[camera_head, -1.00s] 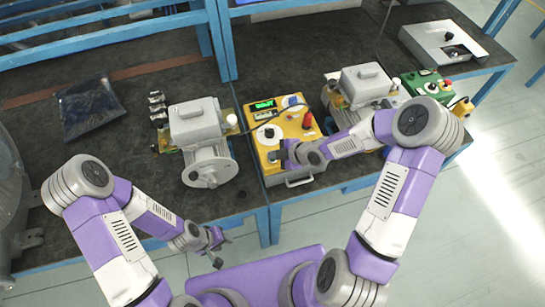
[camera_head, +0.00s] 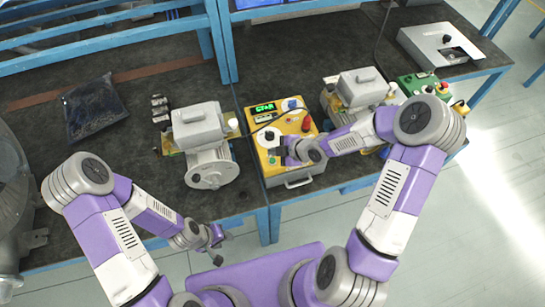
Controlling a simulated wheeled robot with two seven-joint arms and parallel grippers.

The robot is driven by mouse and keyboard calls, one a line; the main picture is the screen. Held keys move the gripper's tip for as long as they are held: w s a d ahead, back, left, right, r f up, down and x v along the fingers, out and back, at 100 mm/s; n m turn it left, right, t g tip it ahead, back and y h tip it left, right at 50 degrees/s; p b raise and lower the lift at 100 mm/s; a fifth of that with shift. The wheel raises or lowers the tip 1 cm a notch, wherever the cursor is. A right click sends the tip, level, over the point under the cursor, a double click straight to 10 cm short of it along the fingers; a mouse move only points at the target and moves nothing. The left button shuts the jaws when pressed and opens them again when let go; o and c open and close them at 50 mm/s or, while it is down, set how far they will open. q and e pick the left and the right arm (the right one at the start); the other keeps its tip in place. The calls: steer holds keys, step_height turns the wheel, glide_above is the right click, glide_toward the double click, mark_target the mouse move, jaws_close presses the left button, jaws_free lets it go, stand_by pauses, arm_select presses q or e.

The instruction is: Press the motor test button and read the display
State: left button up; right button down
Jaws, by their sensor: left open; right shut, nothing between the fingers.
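The yellow test box (camera_head: 262,142) stands on the dark bench in the middle of the head view. Its small display (camera_head: 264,108) is lit with green characters, too small to read surely. A round white dial with a black knob (camera_head: 269,135) and a red part (camera_head: 306,124) are on its top. My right gripper (camera_head: 287,157) is shut and empty, low over the front of the box; the button under it is hidden, and I cannot tell whether it touches. My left gripper (camera_head: 216,245) is open and empty in front of the bench's front edge.
A grey motor unit (camera_head: 199,125) stands left of the box, another (camera_head: 362,86) right of it. A green control box (camera_head: 418,83) and a grey box (camera_head: 440,45) are farther right. A dark bag (camera_head: 94,110) lies at left. Blue frame posts (camera_head: 214,40) rise behind.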

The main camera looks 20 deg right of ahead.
steer(key=shift+r+p, duration=0.9)
steer(key=shift+r, duration=0.5)
steer(key=shift+s+a+f, duration=0.1)
steer(key=shift+s+f, duration=0.05)
steer(key=shift+f, duration=0.05)
steer(key=s+a+f+m+g+h+b, duration=0.1)
steer(key=s+a+f+m+g, duration=0.15)
steer(key=s+f+m, duration=0.65)
steer(key=s+a+f+m+g+h, duration=0.15)
steer(key=s+f+m+g, duration=0.25)
steer(key=s+f+m, duration=0.55)
steer(key=shift+m+y, duration=0.25)
steer(key=shift+m, duration=0.7)
steer(key=f+b, duration=0.1)
steer(key=b, duration=0.1)
steer(key=s+f+b, duration=0.1)
steer(key=f+b, duration=0.1)
steer(key=b, duration=0.1)
steer(key=f+b, duration=0.2)
steer(key=b, duration=0.1)
steer(key=shift+s+a+f, duration=0.1)
steer(key=shift+s+f, duration=0.15)
